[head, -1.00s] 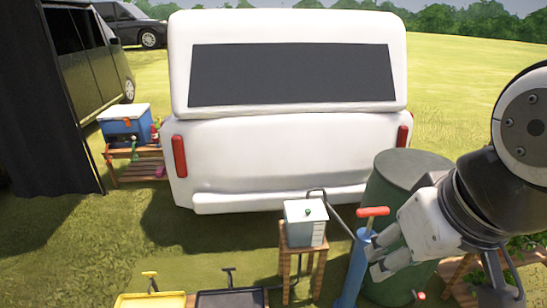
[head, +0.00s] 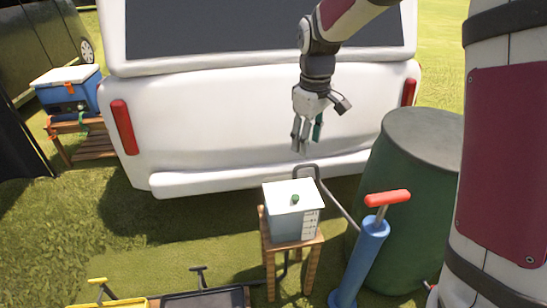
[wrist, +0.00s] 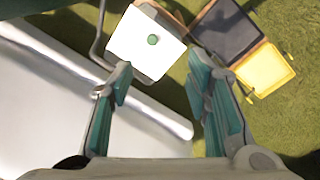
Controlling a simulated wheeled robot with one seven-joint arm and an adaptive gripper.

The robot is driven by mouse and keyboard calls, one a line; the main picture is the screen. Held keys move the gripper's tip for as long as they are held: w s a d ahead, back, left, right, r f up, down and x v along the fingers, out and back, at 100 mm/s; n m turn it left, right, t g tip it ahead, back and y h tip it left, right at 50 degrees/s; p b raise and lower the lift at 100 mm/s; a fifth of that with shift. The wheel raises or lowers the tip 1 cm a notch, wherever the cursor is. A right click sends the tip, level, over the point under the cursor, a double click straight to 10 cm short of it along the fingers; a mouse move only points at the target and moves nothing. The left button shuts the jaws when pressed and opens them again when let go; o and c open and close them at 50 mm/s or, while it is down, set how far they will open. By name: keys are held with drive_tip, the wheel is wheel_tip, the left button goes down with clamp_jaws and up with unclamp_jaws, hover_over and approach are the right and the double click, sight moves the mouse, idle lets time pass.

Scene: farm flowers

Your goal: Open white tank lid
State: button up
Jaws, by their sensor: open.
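The white tank (head: 292,222) is a small box with a flat white lid (head: 280,197) and a green knob (head: 295,199) on top. It stands on a small wooden stool (head: 269,258), with the lid lying flat on it. My gripper (head: 302,142) is above and behind the tank, pointing down, apart from it and empty. In the wrist view the open fingers (wrist: 160,85) spread apart. The lid (wrist: 128,40) and green knob (wrist: 152,40) show beyond and between the fingertips.
A blue pump with a red handle (head: 387,198) and a green barrel (head: 400,215) stand right of the tank. A dark tray (head: 205,299) and yellow tray (head: 110,304) lie at the front left. A white vehicle (head: 215,130) is close behind. A blue cooler (head: 67,92) stands at the left.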

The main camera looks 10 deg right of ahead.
drive_tip(key=n+g+b, duration=0.1)
drive_tip(key=n+b, duration=0.1)
drive_tip(key=b, duration=0.1)
approach(296, 196)
wheel_tip(296, 196, down, 9)
drive_tip(key=shift+r+b, duration=0.15)
drive_tip(key=shift+b, duration=1)
clamp_jaws()
